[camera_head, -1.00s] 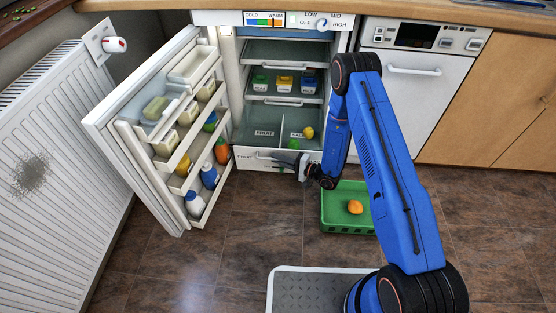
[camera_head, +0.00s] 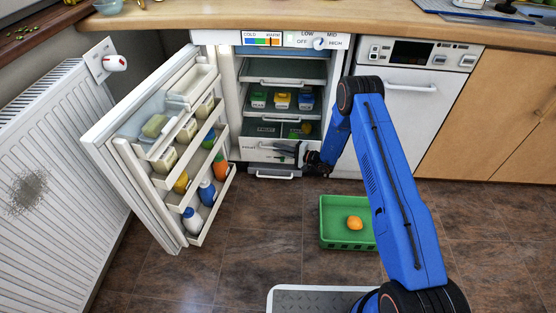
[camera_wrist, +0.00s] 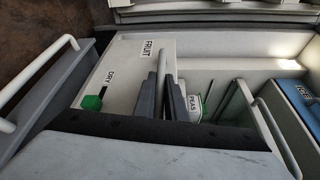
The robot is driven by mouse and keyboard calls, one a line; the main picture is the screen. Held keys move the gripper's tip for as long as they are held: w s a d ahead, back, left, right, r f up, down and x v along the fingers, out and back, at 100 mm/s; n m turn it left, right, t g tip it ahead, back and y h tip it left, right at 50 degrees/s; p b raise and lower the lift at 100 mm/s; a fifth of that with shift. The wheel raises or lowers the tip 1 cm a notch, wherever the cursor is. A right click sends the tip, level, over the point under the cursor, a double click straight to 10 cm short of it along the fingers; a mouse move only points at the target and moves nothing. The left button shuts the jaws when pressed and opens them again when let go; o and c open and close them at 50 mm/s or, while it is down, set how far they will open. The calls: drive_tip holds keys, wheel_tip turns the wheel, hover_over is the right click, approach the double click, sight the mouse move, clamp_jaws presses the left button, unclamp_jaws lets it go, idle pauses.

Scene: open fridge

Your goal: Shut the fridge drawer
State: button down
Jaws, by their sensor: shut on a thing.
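The fridge drawer (camera_head: 262,155) is the low white-fronted one with a FRUIT label and a bar handle. Its top still shows two compartments behind the front, with something yellow and green in the right one. In the wrist view the drawer front (camera_wrist: 125,75) has FRUIT and DRY labels and a green slider. My gripper (camera_head: 299,153) is at the drawer's handle. In the wrist view the handle (camera_wrist: 166,62) runs between the two fingers of my gripper (camera_wrist: 163,95), which is shut on it. A small gap behind the front cannot be judged.
The fridge door (camera_head: 160,150) stands wide open at left, its racks full of bottles and tubs. A grey lower drawer (camera_head: 262,175) with a handle lies under the front. A green crate (camera_head: 335,236) holding an orange (camera_head: 355,223) is on the floor at right.

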sight(281, 140)
drive_tip(key=w, duration=0.6)
drive_tip(key=shift+w+d, duration=0.2)
drive_tip(key=c, duration=1.8)
unclamp_jaws()
drive_tip(key=shift+d, duration=0.1)
drive_tip(key=v, duration=1.7)
drive_tip(key=shift+s, duration=0.15)
drive_tip(key=shift+d, duration=0.1)
